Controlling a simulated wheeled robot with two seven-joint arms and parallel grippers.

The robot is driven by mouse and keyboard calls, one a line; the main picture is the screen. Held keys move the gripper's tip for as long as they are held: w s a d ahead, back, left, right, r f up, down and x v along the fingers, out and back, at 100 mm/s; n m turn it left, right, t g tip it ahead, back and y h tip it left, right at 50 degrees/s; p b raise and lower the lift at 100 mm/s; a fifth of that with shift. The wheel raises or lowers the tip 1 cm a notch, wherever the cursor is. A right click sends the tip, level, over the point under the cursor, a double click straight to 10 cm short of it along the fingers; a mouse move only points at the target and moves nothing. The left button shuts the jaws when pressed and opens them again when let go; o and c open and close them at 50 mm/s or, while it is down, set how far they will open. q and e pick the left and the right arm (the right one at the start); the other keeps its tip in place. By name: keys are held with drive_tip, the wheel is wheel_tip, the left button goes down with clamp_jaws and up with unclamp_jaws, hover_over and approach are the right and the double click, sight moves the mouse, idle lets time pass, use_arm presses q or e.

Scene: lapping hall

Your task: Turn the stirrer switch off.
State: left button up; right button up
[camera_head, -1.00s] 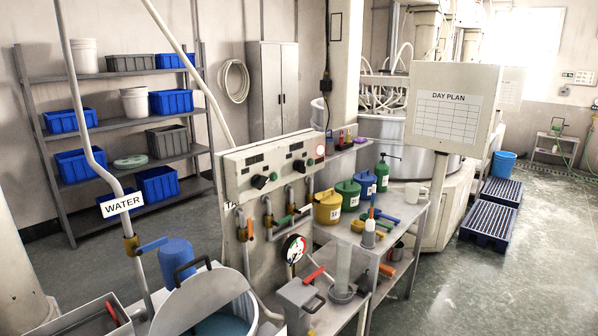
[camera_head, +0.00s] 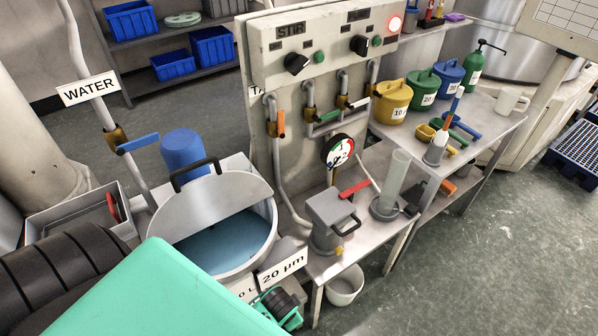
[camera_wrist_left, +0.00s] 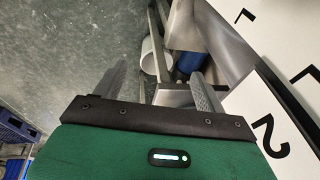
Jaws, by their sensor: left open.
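The stirrer switch (camera_head: 297,64) is a black rotary knob under the STIR label (camera_head: 290,30) on the pale control box (camera_head: 275,78). A green button (camera_head: 319,57) sits beside it. The knob's white mark looks slanted; I cannot tell which setting it points to. A second black knob (camera_head: 359,45) is to its right under another label. My left gripper (camera_wrist_left: 158,75) shows open and empty in the left wrist view, beside the 20 µm label (camera_wrist_left: 265,125). It is low and well away from the switch. My right gripper is not in view.
Below the box are pipes, valve handles and a gauge (camera_head: 338,150). A steel pot (camera_head: 262,215) with a half lid stands at front left. A grey pump-like unit (camera_head: 330,212) and a clear cylinder (camera_head: 392,180) stand on the bench.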

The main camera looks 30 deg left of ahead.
use_arm(q)
drive_tip(key=w+a+r+m+t+y+b, duration=0.1)
drive_tip(key=w+r, duration=0.3)
drive_tip(key=r, duration=0.9)
drive_tip(key=m+t+y, duration=0.3)
drive_tip(key=m+y, duration=0.8)
drive_tip(key=y, duration=0.4)
approach(301, 67)
drive_tip(key=p+x, duration=0.3)
drive_tip(key=x, duration=0.8)
drive_tip(key=shift+a, duration=0.1)
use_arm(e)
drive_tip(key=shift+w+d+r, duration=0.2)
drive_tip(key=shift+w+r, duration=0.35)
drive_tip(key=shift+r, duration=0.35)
use_arm(q)
drive_tip(key=c, duration=1)
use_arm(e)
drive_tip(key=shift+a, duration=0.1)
